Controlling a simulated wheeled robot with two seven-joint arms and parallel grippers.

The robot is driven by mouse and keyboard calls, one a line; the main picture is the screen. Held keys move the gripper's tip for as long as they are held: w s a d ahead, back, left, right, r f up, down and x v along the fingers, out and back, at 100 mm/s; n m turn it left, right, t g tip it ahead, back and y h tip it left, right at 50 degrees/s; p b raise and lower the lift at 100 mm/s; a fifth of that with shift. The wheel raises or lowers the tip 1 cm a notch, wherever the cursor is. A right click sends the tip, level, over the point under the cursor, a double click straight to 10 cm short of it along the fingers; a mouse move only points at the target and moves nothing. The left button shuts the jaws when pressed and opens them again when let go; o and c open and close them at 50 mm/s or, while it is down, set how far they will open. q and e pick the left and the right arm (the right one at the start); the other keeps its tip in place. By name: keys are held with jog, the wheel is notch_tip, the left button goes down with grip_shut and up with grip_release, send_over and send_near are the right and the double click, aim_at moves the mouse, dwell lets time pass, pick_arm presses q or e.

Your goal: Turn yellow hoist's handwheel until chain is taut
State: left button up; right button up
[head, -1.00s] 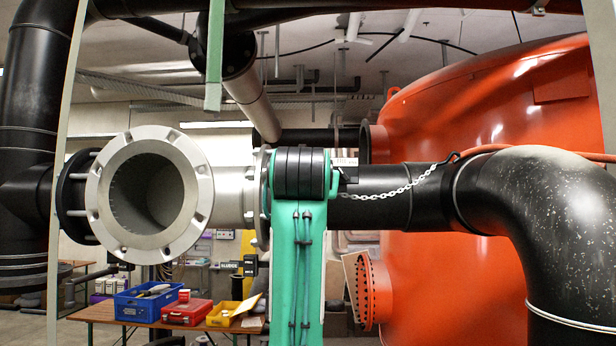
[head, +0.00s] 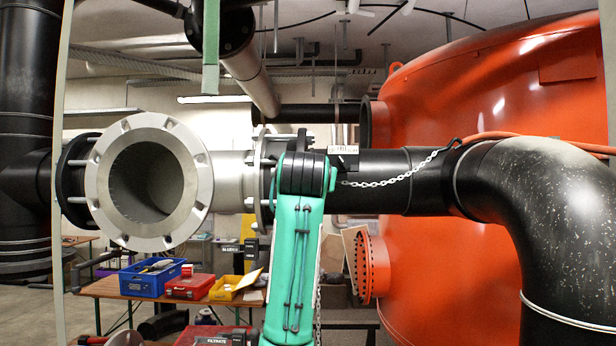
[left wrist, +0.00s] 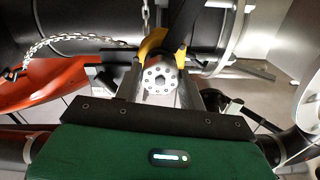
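In the left wrist view a pale round disc with several holes (left wrist: 158,80), seemingly the handwheel, sits between the fingers of my left gripper (left wrist: 160,88). Yellow parts (left wrist: 152,42), seemingly of the hoist, show just beyond it. Whether the fingers press on the disc is unclear. A chain (left wrist: 48,44) runs at upper left there. In the head view the chain (head: 390,182) slopes from beside my arm up to the black pipe and sags slightly. My arm hides the hoist, handwheel and left gripper in that view. My right gripper is not in view.
A grey flanged pipe (head: 192,195) is left of my arm and a black elbow pipe (head: 545,200) is right. A large orange tank (head: 480,95) stands behind. A table with a blue crate (head: 150,283), red case (head: 190,288) and yellow bin (head: 225,292) is behind at lower left.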

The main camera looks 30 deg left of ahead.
pick_arm(q)
jog(key=c, duration=0.3)
jog(key=shift+c, duration=0.3)
jog(key=shift+m+b, duration=1.75)
jog(key=shift+m, duration=4.55)
